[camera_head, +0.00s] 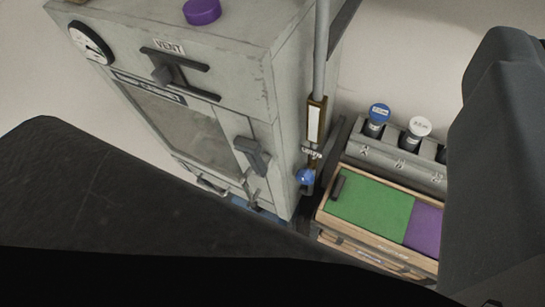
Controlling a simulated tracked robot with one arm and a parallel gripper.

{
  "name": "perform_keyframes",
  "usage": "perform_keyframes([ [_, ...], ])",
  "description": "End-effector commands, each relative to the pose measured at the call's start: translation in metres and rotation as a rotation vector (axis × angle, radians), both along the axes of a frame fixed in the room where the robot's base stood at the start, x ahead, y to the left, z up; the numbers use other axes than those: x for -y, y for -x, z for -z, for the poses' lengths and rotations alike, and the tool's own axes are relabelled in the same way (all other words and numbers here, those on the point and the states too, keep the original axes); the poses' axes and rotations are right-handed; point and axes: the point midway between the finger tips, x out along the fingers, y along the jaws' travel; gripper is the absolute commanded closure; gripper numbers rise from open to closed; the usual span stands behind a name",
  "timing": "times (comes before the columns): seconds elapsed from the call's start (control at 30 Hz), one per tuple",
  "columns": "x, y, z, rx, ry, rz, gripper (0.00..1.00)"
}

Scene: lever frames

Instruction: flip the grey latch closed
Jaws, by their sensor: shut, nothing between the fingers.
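A light grey cabinet (235,52) with a windowed front door (180,122) stands at the upper middle of the view. A dark grey latch (252,155) is mounted at the right side of the door, with a thin metal piece (251,188) hanging below it. I cannot tell for sure whether the latch is open or closed. The door looks about flush with the cabinet front. My gripper's fingertips do not show, and nothing is seen touching the latch.
A vent slider (165,73), a dial (90,43) and a purple knob (202,11) are on the cabinet. A vertical rod with a blue ball (305,177) stands close right of it. Further right are a capped-vial rack (397,165) and a wooden box (322,216). Dark shapes fill the lower left and right edge.

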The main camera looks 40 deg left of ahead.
Motion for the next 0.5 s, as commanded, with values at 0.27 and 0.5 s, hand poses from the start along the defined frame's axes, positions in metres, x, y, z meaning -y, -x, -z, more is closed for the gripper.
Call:
perform_keyframes([
  [0.27, 0.001, -0.027, 0.031, -0.114, -0.120, -0.006, 1.00],
  [0.5, -0.006, -0.080, 0.129, -0.468, -0.492, 0.007, 1.00],
])
